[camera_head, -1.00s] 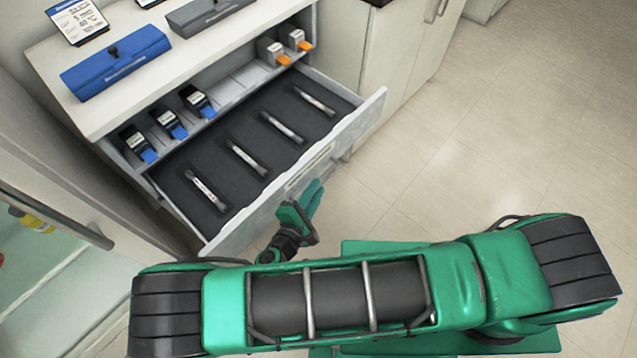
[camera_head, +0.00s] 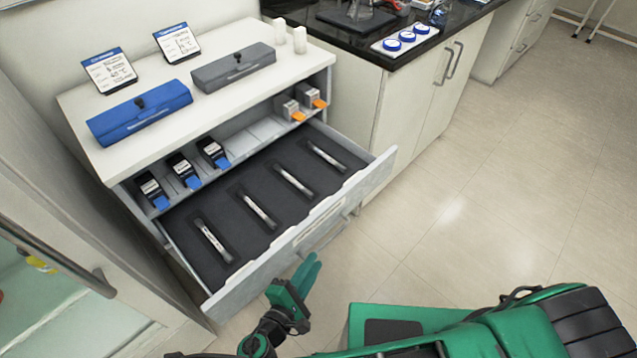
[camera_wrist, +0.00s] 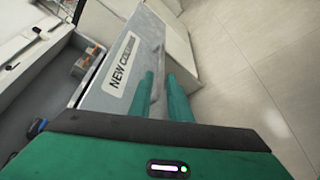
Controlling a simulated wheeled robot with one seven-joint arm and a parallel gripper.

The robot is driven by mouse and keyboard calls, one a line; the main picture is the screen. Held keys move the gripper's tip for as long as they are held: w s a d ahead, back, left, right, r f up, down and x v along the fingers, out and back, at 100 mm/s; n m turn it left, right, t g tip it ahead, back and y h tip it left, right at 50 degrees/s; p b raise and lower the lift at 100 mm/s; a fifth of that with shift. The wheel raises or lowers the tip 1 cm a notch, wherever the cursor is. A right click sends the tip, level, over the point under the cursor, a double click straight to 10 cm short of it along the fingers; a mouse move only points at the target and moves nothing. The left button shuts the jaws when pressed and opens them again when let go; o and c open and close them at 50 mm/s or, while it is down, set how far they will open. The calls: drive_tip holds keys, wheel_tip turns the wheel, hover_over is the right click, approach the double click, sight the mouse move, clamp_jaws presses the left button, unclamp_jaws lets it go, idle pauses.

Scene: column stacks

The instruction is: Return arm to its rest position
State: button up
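My gripper (camera_head: 298,280) has green fingers and is in front of the open drawer in the head view. In the wrist view its two fingers (camera_wrist: 160,98) stand apart with nothing held between them. The drawer's front, labelled "NEW COLUMNS" (camera_wrist: 122,72), lies beyond the fingers there, with its handle (camera_wrist: 158,80) seen between them. The fingers look clear of the handle, though the exact distance is hard to judge. My green arm link fills the lower right of the head view.
The pulled-out drawer (camera_head: 225,288) holds several slim columns in dark foam. Above it are a shelf with blue- and orange-tipped items and a white top with a blue case (camera_head: 140,112) and a grey case (camera_head: 233,68). Open floor (camera_head: 470,220) lies to the right.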

drive_tip(key=shift+s+a, duration=0.15)
drive_tip(key=shift+s, duration=0.05)
drive_tip(key=w+d+r+m+g+h, duration=0.4)
drive_tip(key=w+d+r+m+g, duration=0.45)
drive_tip(key=w+d+r, duration=0.3)
drive_tip(key=w+d+r+m+g+y, duration=0.1)
drive_tip(key=d+r+m+g, duration=0.3)
drive_tip(key=d, duration=0.4)
drive_tip(key=w+d+r+m+g+y, duration=0.1)
drive_tip(key=d+r+m+g, duration=0.15)
drive_tip(key=d+r, duration=0.45)
drive_tip(key=s+d+r+m+g+y, duration=0.1)
drive_tip(key=s+d+r+m+y, duration=0.2)
drive_tip(key=d, duration=0.4)
drive_tip(key=s+d+r+m+g+y, duration=0.1)
drive_tip(key=s+d+r+m, duration=0.2)
drive_tip(key=d+r, duration=0.3)
drive_tip(key=s+d+r+m+t+y, duration=0.1)
drive_tip(key=s+d+r+m+y, duration=0.1)
drive_tip(key=s, duration=0.5)
drive_tip(key=s+d+r+m+t+y, duration=0.1)
drive_tip(key=s+d+r+m, duration=0.2)
drive_tip(key=s+d, duration=0.2)
drive_tip(key=shift+s+r+m+y, duration=0.3)
drive_tip(key=shift+s+r+y, duration=0.1)
drive_tip(key=shift+s, duration=0.6)
drive_tip(key=shift+w, duration=0.1)
